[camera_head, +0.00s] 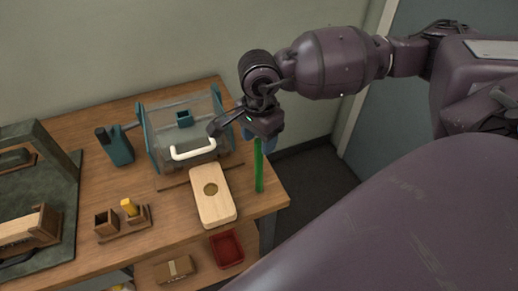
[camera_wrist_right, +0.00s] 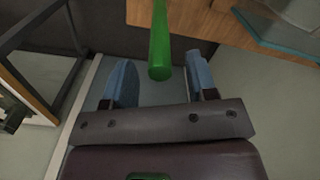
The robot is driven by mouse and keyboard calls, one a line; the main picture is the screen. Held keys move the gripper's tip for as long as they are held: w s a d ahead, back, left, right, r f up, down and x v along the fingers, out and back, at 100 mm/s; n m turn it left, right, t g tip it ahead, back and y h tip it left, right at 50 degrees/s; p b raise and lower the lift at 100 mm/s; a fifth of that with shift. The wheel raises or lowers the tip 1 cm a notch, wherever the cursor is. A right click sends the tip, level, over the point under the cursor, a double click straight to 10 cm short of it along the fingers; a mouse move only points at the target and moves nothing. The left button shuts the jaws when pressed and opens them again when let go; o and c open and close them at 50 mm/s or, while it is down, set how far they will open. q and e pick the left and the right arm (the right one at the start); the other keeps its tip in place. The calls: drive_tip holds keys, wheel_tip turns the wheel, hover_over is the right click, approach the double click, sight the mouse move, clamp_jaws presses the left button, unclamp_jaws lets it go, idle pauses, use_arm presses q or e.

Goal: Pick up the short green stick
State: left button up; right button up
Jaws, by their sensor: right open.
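The green stick (camera_head: 259,168) appears roughly upright at the right end of the wooden table. In the wrist view its near, rounded end (camera_wrist_right: 160,50) sits between the tips of two blue fingers. My right gripper (camera_head: 252,137) is above the stick's upper end in the head view. In the wrist view the right gripper (camera_wrist_right: 159,66) is open, with a visible gap on each side of the stick. The stick's foot and what holds it are not clear. My left gripper is not in view.
A clear-sided case (camera_head: 158,135) with a white handle (camera_head: 193,150) stands left of the gripper. A pale wooden block (camera_head: 213,207) lies beside the stick. A red tray (camera_head: 226,249) is lower down. A dark green stand (camera_head: 60,150) fills the far left.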

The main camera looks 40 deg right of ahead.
drive_tip(key=shift+f, duration=1.05)
clamp_jaws()
